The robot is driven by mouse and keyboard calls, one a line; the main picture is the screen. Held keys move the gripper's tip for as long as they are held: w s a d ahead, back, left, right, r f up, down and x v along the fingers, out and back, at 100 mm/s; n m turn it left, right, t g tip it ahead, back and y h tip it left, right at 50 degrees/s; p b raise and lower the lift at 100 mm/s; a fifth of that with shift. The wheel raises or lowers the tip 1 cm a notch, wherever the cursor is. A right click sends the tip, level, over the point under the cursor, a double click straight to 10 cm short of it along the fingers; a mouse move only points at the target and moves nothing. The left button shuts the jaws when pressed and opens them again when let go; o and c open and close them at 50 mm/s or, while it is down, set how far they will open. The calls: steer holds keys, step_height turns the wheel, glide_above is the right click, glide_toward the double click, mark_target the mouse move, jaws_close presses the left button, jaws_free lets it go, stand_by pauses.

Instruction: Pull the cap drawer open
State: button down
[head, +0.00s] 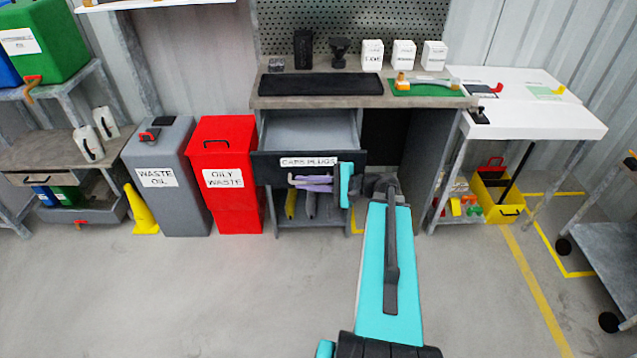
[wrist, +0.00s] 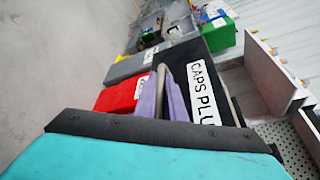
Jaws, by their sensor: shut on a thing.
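The cap drawer (head: 270,167), with a dark front labelled "CAPS PLUGS", stands pulled out from the grey bench, and its pale interior shows from above with nothing visible inside. The labelled front also shows in the wrist view (wrist: 190,60). My gripper (head: 312,184) is at the drawer front, just below the label. Its lavender fingers (wrist: 164,95) are shut on the drawer handle (wrist: 160,78), a pale bar seen between them. The fingers hide part of the handle.
The bench top (head: 420,101) carries a black mat, white boxes and a green mat with a tool. The red oily waste bin (head: 225,210) and grey waste oil bin (head: 178,208) stand left of the drawer. The floor in front is clear.

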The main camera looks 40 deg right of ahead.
steer(key=shift+s+a, duration=0.2)
steer(key=shift+a, duration=0.15)
steer(key=c, duration=2.1)
jaws_free()
steer(key=shift+d, duration=0.1)
steer(key=shift+d, duration=0.1)
steer(key=v, duration=1.3)
steer(key=shift+s+d+b, duration=0.15)
steer(key=shift+s+b, duration=0.15)
steer(key=shift+b, duration=0.05)
steer(key=shift+r, duration=0.1)
